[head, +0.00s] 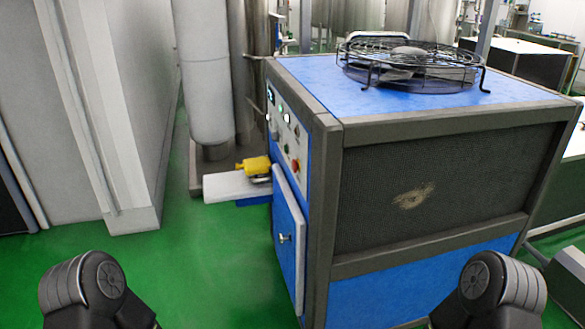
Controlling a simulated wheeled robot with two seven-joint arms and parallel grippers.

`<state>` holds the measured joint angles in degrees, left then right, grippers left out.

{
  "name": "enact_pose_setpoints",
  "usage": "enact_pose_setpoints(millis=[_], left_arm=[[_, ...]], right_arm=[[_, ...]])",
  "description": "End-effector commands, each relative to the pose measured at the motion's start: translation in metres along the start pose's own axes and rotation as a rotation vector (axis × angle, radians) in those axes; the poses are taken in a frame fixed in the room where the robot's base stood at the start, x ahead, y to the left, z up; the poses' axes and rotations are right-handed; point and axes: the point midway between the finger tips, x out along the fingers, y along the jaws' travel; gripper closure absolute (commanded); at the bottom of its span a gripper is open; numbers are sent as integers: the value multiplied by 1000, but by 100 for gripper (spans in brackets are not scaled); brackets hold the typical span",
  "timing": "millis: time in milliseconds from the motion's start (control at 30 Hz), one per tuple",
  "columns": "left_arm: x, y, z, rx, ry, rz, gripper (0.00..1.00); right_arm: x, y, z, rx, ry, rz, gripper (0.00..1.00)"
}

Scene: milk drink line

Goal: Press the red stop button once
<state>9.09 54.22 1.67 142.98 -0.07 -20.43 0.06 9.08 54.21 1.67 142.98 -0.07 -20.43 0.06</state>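A small red button (296,166) sits low on the control panel (286,129) of a blue machine. The panel is on the machine's left side face, seen at a steep angle, with several other small buttons and lights around it. Parts of my two arms show at the bottom left and bottom right corners, well apart from the panel. Neither gripper is in the head view, so their fingers are hidden.
The blue machine (420,295) has a dark mesh front and a black fan guard (410,66) on top. A door with a handle (286,239) is below the panel. A yellow part (254,165) lies behind it. Green floor (205,270) is clear at left.

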Motion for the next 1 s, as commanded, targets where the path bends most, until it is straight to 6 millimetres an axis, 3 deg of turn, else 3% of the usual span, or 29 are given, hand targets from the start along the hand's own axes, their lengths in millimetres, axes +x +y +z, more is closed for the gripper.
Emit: enact_pose_setpoints(millis=[300,1000], left_arm=[[0,0,0,0,0,0,64],[0,0,0,0,0,0,64]], right_arm=[[0,0,0,0,0,0,100],[0,0,0,0,0,0,100]])
